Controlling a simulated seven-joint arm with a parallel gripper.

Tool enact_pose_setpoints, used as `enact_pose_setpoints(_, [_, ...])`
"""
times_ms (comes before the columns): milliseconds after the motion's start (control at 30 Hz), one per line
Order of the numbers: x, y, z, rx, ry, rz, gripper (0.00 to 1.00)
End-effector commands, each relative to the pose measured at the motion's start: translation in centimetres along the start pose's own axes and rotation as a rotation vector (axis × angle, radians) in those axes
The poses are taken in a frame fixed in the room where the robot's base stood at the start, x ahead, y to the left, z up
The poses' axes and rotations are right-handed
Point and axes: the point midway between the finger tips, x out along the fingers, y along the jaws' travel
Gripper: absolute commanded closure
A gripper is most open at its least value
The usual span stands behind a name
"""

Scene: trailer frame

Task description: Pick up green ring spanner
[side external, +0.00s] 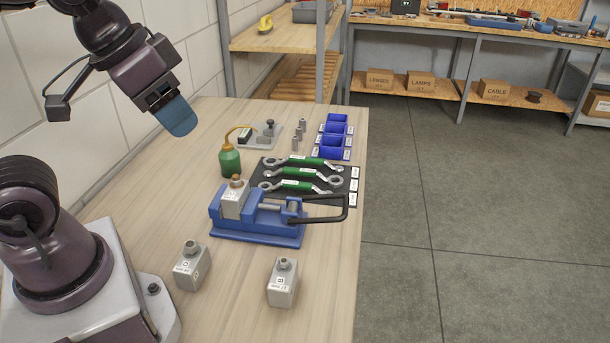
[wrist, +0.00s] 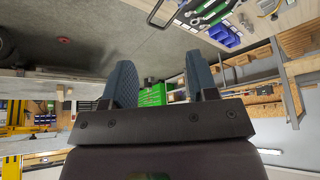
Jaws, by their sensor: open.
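Three ring spanners with green handles lie side by side on a black mat (side external: 335,187) on the workbench: a far one (side external: 310,161), a middle one (side external: 302,172) and a near one (side external: 298,185). Small white labels sit along the mat's right edge. My gripper (side external: 178,118) is raised over the left part of the bench, well apart from the spanners. The wrist view shows its two fingers (wrist: 162,82) spread, with nothing between them. Green spanner handles (wrist: 207,9) show at the top edge of that view, partly cut off.
A blue vise (side external: 257,238) with a black handle stands before the mat and clamps a grey block. Two grey blocks (side external: 192,267) (side external: 283,285) stand nearer. A green oil bottle (side external: 230,160) stands left of the mat, blue bins (side external: 334,137) behind it.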

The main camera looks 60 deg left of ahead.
Motion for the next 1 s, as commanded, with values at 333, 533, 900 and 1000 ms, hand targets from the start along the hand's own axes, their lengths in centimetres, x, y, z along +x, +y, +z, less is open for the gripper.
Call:
enact_pose_setpoints(333, [6.0,-3.1,-5.7,-0.068,-0.251,-0.034,0.47])
enact_pose_setpoints(533, [11.1,-6.0,-10.1,-0.015,-0.352,-0.023,0.47])
enact_pose_setpoints(900, [24.2,-12.6,-15.1,0.203,-0.485,0.063,0.47])
enact_pose_setpoints(1000, [28.0,-14.5,-15.7,0.291,-0.5,0.098,0.47])
